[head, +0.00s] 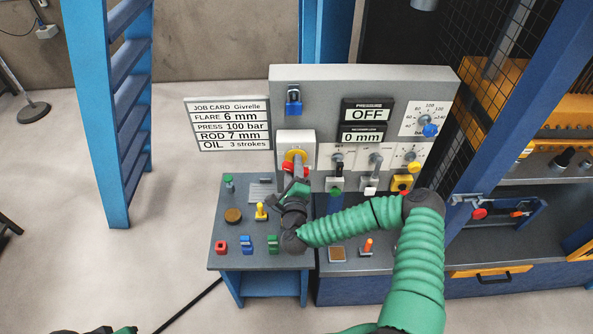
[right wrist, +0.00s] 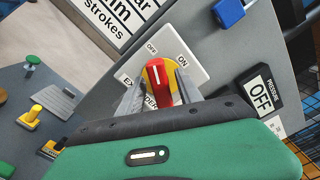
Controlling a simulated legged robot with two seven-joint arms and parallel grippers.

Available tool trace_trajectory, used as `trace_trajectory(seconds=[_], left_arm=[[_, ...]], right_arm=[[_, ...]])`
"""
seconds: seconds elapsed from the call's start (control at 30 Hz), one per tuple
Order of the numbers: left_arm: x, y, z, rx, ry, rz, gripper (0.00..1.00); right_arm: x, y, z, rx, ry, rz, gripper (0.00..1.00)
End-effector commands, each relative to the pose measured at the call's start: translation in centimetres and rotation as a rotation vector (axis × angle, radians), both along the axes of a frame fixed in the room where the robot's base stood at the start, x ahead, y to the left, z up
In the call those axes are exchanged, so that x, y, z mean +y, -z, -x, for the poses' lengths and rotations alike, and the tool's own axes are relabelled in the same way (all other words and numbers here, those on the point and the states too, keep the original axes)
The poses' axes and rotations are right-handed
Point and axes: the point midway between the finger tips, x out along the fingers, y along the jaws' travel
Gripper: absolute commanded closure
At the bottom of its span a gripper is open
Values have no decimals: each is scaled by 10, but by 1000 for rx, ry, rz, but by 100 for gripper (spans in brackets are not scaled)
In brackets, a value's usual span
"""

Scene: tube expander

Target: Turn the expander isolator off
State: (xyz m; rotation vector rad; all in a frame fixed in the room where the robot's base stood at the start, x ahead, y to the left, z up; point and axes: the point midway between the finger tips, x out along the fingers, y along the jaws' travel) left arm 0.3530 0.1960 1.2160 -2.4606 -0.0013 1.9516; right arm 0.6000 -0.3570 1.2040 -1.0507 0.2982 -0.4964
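The expander isolator is a red knob on a yellow disc on a white plate (head: 308,140). In the right wrist view the red knob (right wrist: 157,76) has its white mark pointing at the OFF label, with ON to the right. My right gripper (right wrist: 161,82) is at the knob, one finger on each side, with a thin yellow gap by the right finger, so it looks open around it. In the head view the right gripper (head: 297,168) partly hides the knob. Only a cropped dark and green bit of my left arm shows at the bottom left.
A display (head: 367,114) reads OFF, above a 0 mm display (head: 362,137). A blue padlock (head: 293,100) hangs above the isolator. Levers (head: 375,160) stand close to its right. A desk (head: 220,258) with several coloured controls lies below. The job card (head: 229,124) is at left.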

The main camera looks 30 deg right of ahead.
Motion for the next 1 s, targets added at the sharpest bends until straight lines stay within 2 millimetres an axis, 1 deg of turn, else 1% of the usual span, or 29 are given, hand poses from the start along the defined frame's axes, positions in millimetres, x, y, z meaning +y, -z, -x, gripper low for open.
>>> trace_trajectory(seconds=[0.27,0.53,0.8,0.83,0.87,0.9,0.93,0.97,1.0], left_arm=[[0,-1,0,0,0,0,64],[0,-5,0,0,0,0,64],[0,-5,0,0,0,0,64],[0,-5,0,0,0,0,64],[0,-5,0,0,0,0,64],[0,-5,0,0,0,0,64],[0,-5,0,0,0,0,64],[0,-5,0,0,0,0,64],[0,-5,0,0,0,0,64]], right_arm=[[3,0,3,0,-3,-3,58],[18,-1,28,0,-4,-2,58],[19,0,30,-1,-3,-3,58],[19,0,30,-13,-1,-25,58],[17,1,31,-54,3,-98,58],[15,0,33,-144,7,-246,58],[15,-1,33,-204,7,-345,58],[15,-2,33,-245,6,-407,58],[15,-4,33,-263,1,-432,58]])
